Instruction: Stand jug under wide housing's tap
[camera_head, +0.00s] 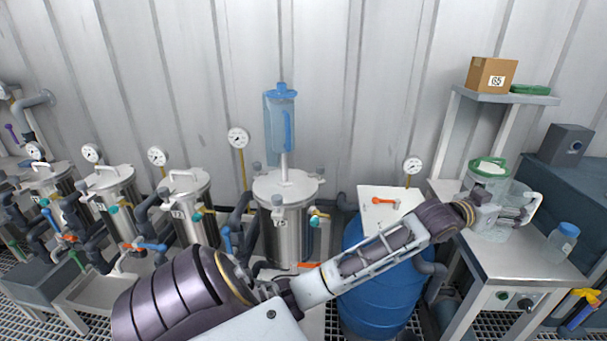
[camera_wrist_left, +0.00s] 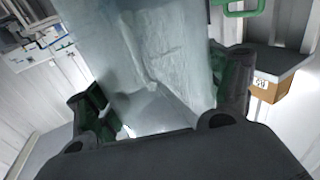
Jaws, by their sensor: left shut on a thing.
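In the left wrist view the translucent jug wall (camera_wrist_left: 150,60) fills the space between the dark and green fingers (camera_wrist_left: 160,102). I cannot tell whether the jug's base touches the bench. The wide steel housing (camera_head: 284,225) stands mid-view, with a small tap (camera_head: 318,214) at its right side. My right gripper is not in view.
A blue drum (camera_head: 375,285) stands between the housing and the bench (camera_head: 505,262). A blue-capped bottle (camera_head: 562,240) stands on the bench's right. A cardboard box (camera_head: 491,75) sits on the shelf above. Narrower steel housings (camera_head: 190,212) stand left. A tall blue translucent vessel (camera_head: 281,125) rises above the wide housing.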

